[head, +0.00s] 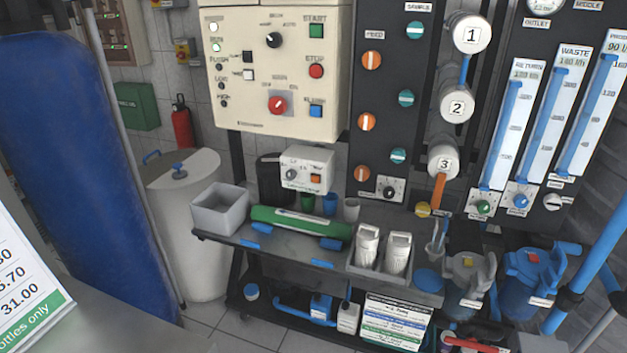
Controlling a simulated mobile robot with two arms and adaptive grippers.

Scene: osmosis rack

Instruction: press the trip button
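No button label that I can read says trip. A cream control panel (245,108) hangs at the upper middle in the head view. On its right side are a green START button (316,31), a red STOP button (316,71) and a blue button (316,111) with a blurred label. A red rotary knob (278,105) sits at its lower middle. Below it, a small white box (307,160) stands at the back of a cart, with a dark knob (292,174) and an orange button (316,179). Neither gripper is in view.
The grey cart (290,247) holds a grey bin (220,209), a green cylinder (300,222) and white bottles. A blue tank (85,170) stands at left, near a white drum (190,235). A dark valve panel (385,60) and flow meters are at right.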

